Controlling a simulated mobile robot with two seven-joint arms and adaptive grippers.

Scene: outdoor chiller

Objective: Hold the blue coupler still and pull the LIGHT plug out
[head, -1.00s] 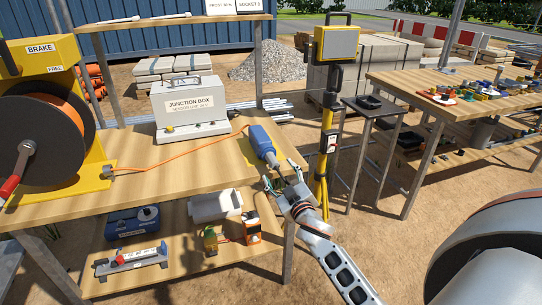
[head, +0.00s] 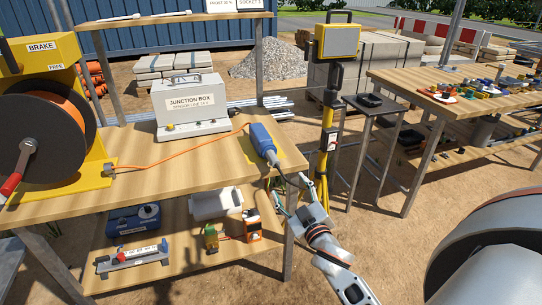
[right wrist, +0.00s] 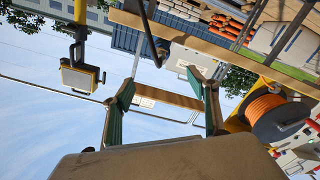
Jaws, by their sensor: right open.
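The blue coupler (head: 263,140) lies on the wooden workbench near its right front corner, with an orange cable running from it to the left. A small greyish end (head: 273,159) shows at its near side; I cannot tell whether this is the LIGHT plug, and no label is readable. My right gripper (head: 289,195) is just off the bench corner, below and to the right of the coupler, apart from it. In the right wrist view its green-padded fingers (right wrist: 167,98) are spread with nothing between them. My left gripper is not in view.
A cable reel (head: 45,140) stands at the left of the bench, and a junction box (head: 190,105) stands behind. A yellow post (head: 326,150) rises beyond the bench's right end. The lower shelf (head: 180,255) holds several items.

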